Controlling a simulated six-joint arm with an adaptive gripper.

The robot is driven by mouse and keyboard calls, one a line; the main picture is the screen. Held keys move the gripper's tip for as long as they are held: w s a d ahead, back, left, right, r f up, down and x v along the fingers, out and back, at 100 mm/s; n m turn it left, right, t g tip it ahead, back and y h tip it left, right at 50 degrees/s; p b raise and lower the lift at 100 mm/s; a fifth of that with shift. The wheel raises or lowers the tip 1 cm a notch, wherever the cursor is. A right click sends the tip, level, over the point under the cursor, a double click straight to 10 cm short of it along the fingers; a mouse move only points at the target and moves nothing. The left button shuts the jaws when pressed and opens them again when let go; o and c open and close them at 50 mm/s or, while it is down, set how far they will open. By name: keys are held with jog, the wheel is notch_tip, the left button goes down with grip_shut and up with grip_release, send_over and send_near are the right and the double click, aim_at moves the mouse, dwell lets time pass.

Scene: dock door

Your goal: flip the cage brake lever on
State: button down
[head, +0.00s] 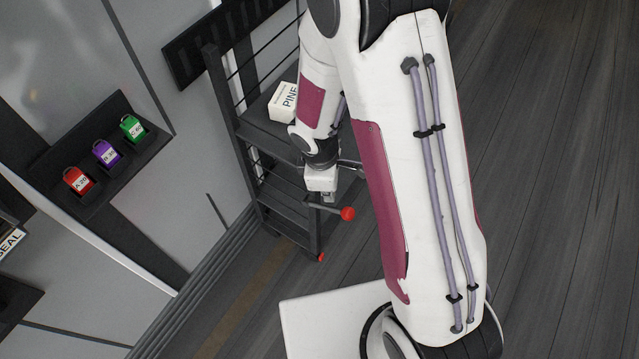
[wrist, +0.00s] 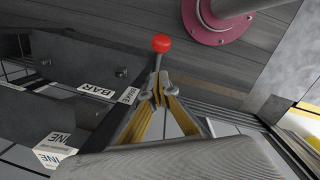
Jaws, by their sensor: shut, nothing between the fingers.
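The brake lever has a red ball knob (head: 347,214) on a thin grey shaft, at the front edge of the dark cage (head: 285,190) in the head view. The shaft sticks out to the right there. In the wrist view the red knob (wrist: 161,43) stands just beyond the fingertips, with its shaft running down to them. My gripper (wrist: 158,88) is shut and empty, its yellow-sided fingers together. In the head view my gripper (head: 328,196) is close above the lever shaft. I cannot tell whether it touches the lever.
A white box marked PINE (head: 284,101) sits on the cage's upper shelf. A wall rack at left holds red (head: 78,181), purple (head: 107,153) and green (head: 132,128) tagged items. A small label (wrist: 127,96) is beside the fingers. Open floor (head: 560,180) lies to the right.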

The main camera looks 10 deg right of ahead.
aim_at(348, 216)
jog(key=shift+s+d+f, duration=1.55)
jog(key=shift+s+d, duration=0.05)
jog(key=shift+s+d+f, duration=0.2)
jog(key=shift+f, duration=0.1)
jog(key=shift+r, duration=0.4)
dwell(0.6)
jog(key=shift+r, duration=0.4)
notch_tip(348, 216, up, 10)
jog(key=a, duration=0.1)
jog(key=shift+s+a+r, duration=0.15)
jog(key=shift+s+a, duration=0.05)
jog(key=shift+a, duration=0.05)
dwell(1.0)
dwell(0.6)
